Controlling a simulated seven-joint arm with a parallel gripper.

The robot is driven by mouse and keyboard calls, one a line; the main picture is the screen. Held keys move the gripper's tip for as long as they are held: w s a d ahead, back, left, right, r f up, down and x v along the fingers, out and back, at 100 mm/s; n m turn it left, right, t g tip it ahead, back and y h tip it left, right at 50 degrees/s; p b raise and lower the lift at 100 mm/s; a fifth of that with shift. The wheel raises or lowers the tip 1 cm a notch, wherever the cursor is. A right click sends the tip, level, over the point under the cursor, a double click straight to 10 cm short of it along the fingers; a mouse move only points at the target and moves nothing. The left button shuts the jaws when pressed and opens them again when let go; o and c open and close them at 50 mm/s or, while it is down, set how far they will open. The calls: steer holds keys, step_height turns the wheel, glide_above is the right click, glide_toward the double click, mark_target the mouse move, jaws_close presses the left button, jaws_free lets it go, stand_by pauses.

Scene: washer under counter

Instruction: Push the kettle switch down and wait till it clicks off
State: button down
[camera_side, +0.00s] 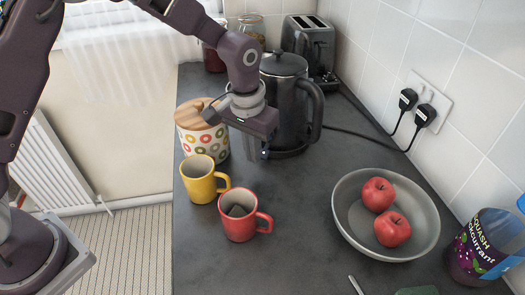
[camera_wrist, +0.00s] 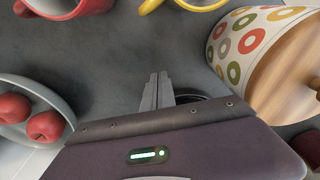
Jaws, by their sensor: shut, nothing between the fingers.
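The dark grey kettle (camera_side: 287,85) stands upright on its base at the back of the counter, its handle to the right. My gripper (camera_side: 252,154) points down in front of the kettle's lower body, with its fingers together and empty. A small pale blue spot (camera_side: 264,152) shows beside the fingertips, low at the kettle's front. The switch itself is not clearly seen, and I cannot tell whether the fingers touch it. In the wrist view the closed fingers (camera_wrist: 157,88) reach over a dark curved edge, and my gripper's body hides most of the kettle.
A spotted canister (camera_side: 202,132) with a wooden lid stands close left of my gripper. A yellow mug (camera_side: 200,183) and a red mug (camera_side: 238,218) stand in front. A bowl (camera_side: 347,222) of apples is at right. A toaster (camera_side: 308,45) and jars stand behind.

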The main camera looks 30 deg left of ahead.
step_height(320, 180, up, 7)
steer(key=shift+s, duration=0.35)
steer(key=s+a+r+t, duration=0.1)
steer(key=s+a+r, duration=0.4)
steer(key=s+r, duration=0.3)
steer(key=s+a+r+t, duration=0.1)
steer(key=s+a, duration=0.2)
steer(key=s, duration=0.6)
steer(key=s+a+r+t, duration=0.1)
steer(key=s+a, duration=0.3)
steer(key=s, duration=0.5)
steer(key=shift+s+r+t, duration=0.25)
steer(key=shift+s+t, duration=0.15)
steer(key=shift+t, duration=0.3)
stand_by(4.0)
